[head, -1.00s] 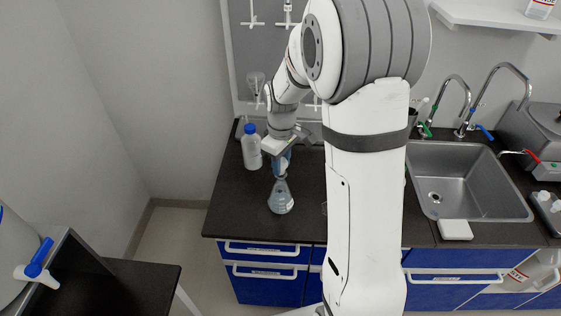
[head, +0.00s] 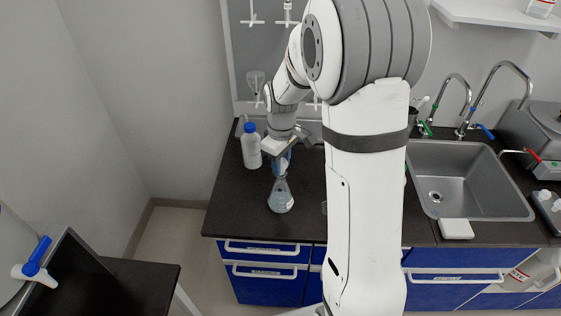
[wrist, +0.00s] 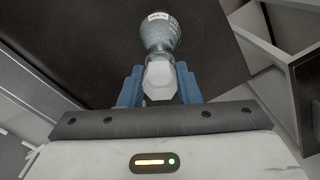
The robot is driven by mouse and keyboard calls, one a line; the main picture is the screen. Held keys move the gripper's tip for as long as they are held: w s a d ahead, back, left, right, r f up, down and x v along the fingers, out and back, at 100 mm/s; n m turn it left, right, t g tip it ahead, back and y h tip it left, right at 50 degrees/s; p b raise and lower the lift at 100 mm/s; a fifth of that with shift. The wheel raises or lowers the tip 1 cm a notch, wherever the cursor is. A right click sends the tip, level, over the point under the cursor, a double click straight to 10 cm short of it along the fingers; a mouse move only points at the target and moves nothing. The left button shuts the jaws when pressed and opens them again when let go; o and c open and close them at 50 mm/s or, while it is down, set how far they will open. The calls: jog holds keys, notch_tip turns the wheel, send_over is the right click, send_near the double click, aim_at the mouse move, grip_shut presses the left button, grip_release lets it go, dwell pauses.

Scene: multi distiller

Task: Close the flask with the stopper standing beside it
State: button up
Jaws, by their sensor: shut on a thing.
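The conical flask (head: 281,198) stands upright on the dark counter, with a pale label on its side. It also shows in the wrist view (wrist: 160,35), just beyond my gripper. My gripper (head: 284,163) is above the flask's neck, and in the wrist view its blue fingers (wrist: 160,88) are shut on the stopper (wrist: 160,80), a pale, faceted piece. The stopper lines up with the flask's neck in both views. Whether it is seated in the mouth or just above it, I cannot tell. The flask's mouth is hidden behind the stopper in the wrist view.
A white bottle with a blue cap (head: 250,147) stands close to the left of my gripper. The sink (head: 470,185) with taps is at the right. The counter's front edge is near the flask. A pegboard (head: 242,75) with glassware hangs behind.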

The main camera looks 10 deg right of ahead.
jog(key=shift+f+b, duration=0.4)
jog(key=shift+f, duration=0.25)
jog(key=o, duration=1)
jog(key=shift+r, duration=0.15)
notch_tip(320, 180, up, 8)
jog(key=shift+f+b, duration=0.25)
jog(key=shift+b, duration=0.3)
jog(key=shift+s+r, duration=0.1)
